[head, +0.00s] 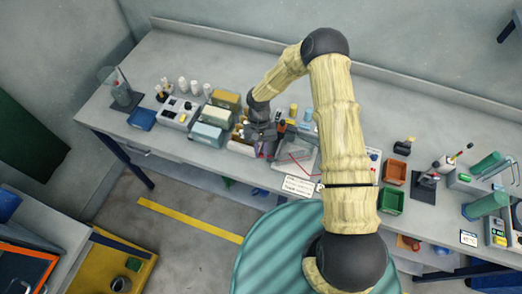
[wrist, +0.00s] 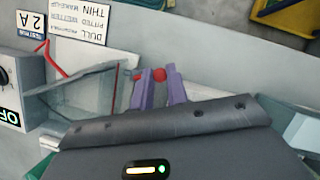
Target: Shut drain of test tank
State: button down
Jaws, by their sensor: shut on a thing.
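The test tank (head: 303,155) is a clear-walled box near the front edge of the bench in the head view. Its clear wall (wrist: 78,92) also shows in the wrist view, beside and partly behind my gripper. A round red knob (wrist: 158,75), apparently the drain handle, sits between my gripper's purple fingertips (wrist: 157,82) in the wrist view. The fingers are closed on it. In the head view my gripper (head: 260,142) is at the tank's left side. The drain's body is hidden, and I cannot tell its setting.
Yellow and pale green boxes (head: 207,134) stand left of my gripper. A white label card (head: 299,187) is at the front edge. A control box with an OFF marking (wrist: 9,92) is left in the wrist view. Orange (head: 396,172) and green (head: 391,201) bins stand to the right.

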jog(key=n+b, duration=0.1)
jog(key=n, duration=0.1)
jog(key=s+n+h+b, duration=0.2)
jog(key=n, duration=0.1)
jog(key=shift+d+f+n+t+b, duration=0.15)
jog(key=shift+n+t+b, duration=0.15)
jog(key=shift+t+b, duration=0.1)
jog(key=n, duration=0.1)
jog(key=n+h+b, duration=0.1)
jog(key=n, duration=0.1)
jog(key=s+n+t+b, duration=0.1)
jog(key=shift+s+d, duration=0.1)
jog(key=shift+d, duration=0.3)
jog(key=shift+s+d+n+t+h+b, duration=0.15)
jog(key=shift+d+n+t+h+b, duration=0.25)
jog(key=shift+n, duration=0.4)
jog(key=shift+s+d+n+t+h+b, duration=0.1)
jog(key=shift+n+t+b, duration=0.1)
jog(key=shift+n+b, duration=0.45)
jog(key=shift+n, duration=0.25)
jog(key=c, duration=1.4)
grip_release()
jog(key=shift+r, duration=0.25)
